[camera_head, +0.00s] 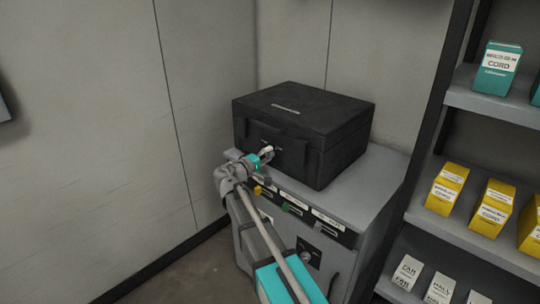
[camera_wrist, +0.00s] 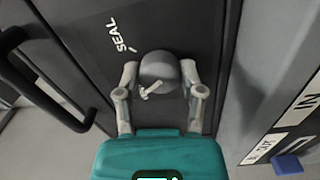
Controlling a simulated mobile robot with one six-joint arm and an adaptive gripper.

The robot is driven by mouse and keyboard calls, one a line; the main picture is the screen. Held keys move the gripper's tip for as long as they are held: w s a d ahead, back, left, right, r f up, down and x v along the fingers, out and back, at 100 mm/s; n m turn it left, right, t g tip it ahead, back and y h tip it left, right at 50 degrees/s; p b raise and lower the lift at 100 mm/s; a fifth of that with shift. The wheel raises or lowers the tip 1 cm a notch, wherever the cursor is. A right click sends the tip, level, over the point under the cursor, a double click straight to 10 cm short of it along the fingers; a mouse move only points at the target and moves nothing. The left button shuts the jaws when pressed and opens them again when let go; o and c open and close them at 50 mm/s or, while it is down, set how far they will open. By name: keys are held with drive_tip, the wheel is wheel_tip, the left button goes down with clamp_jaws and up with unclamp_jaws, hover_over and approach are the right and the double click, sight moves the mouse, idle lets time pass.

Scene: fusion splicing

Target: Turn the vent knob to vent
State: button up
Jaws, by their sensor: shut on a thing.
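The vent knob (camera_wrist: 160,66) is a grey round knob on the dark front of the black case (camera_head: 340,158). A white pointer mark on it runs toward the lower left in the wrist view. The white word SEAL (camera_wrist: 121,32) with a short tick is printed up and left of the knob. No other word for the knob shows. My gripper (camera_wrist: 160,78) is shut on the knob, one finger on each side. In the head view my gripper (camera_head: 267,153) reaches the case front, and it hides most of the knob.
The case stands on a grey cabinet (camera_head: 375,185) with labelled slots and coloured tabs on its front. A black handle (camera_wrist: 40,75) sticks out left of the knob in the wrist view. A shelf (camera_head: 500,105) with boxes stands at the right. Walls close in behind and left.

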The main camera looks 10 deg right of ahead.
drive_tip(key=shift+a+n, duration=0.15)
drive_tip(key=shift+n, duration=0.85)
drive_tip(key=o, duration=1.1)
drive_tip(key=shift+w, duration=0.1)
drive_tip(key=shift+o, duration=0.3)
